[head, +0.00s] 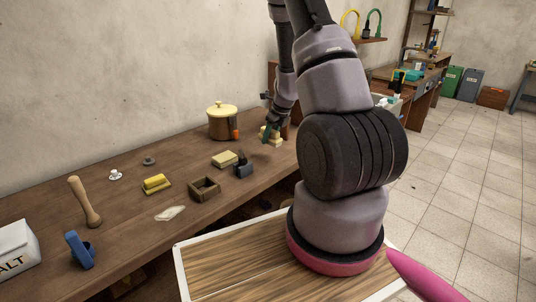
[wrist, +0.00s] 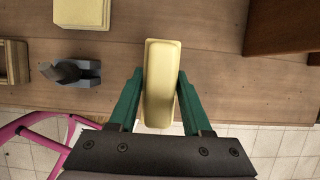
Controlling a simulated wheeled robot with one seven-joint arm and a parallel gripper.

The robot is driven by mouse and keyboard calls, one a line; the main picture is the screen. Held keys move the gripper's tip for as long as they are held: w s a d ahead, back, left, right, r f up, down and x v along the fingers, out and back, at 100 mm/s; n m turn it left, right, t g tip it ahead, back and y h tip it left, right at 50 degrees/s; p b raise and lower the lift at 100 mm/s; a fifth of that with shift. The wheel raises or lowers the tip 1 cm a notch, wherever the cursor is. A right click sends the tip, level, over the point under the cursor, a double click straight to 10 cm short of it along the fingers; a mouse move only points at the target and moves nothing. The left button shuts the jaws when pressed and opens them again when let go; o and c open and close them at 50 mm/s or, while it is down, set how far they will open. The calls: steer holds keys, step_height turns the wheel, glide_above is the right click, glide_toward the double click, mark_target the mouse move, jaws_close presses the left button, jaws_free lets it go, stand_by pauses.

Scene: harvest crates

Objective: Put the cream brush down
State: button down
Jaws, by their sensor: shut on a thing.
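The cream brush (wrist: 161,85) is a long pale yellow block between the two green fingers of my gripper (wrist: 160,74) in the wrist view. My gripper is shut on its sides, and its far end sticks out past the fingertips. In the head view my gripper (head: 269,131) is at the right part of the wooden bench (head: 125,222), with the cream brush (head: 272,141) at its fingertips, low over or on the bench top. I cannot tell whether the brush touches the wood. The bristles are not visible.
A brown pot with a cream lid (head: 222,122) stands left of my gripper. A pale yellow block (head: 225,159), a dark grey tool (head: 243,167) and a small wooden box (head: 204,190) stand nearer. A dark wooden box (wrist: 283,25) is at right in the wrist view.

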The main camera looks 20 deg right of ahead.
mark_target(278, 132)
steer(key=shift+f, duration=3.6)
steer(key=shift+f, duration=0.15)
steer(key=shift+c, duration=1.7)
jaws_free()
steer(key=v, duration=1.1)
steer(key=shift+s+r, duration=0.1)
steer(key=shift+r, duration=0.3)
steer(key=s+a+r+n+t+y, duration=0.1)
steer(key=s+a+r+n, duration=0.1)
steer(key=a+r+n, duration=0.45)
steer(key=s+a+r+n+y, duration=0.1)
steer(key=s+a+r+n, duration=0.15)
steer(key=r, duration=0.65)
steer(key=s+a+r+n+t+y, duration=0.1)
steer(key=a+r+n, duration=0.35)
steer(key=r, duration=0.25)
steer(key=s+a+r+n+h, duration=0.1)
steer(key=s+r+n, duration=0.4)
steer(key=s+n, duration=0.2)
steer(key=s+a+r+n+t+h, duration=0.1)
steer(key=s+a+r+n, duration=0.1)
steer(key=s+r+n, duration=0.4)
steer(key=s+n, duration=0.1)
steer(key=s, duration=0.3)
steer(key=shift+s+a+h, duration=0.2)
steer(key=shift+s+h, duration=0.05)
steer(key=shift+h, duration=0.05)
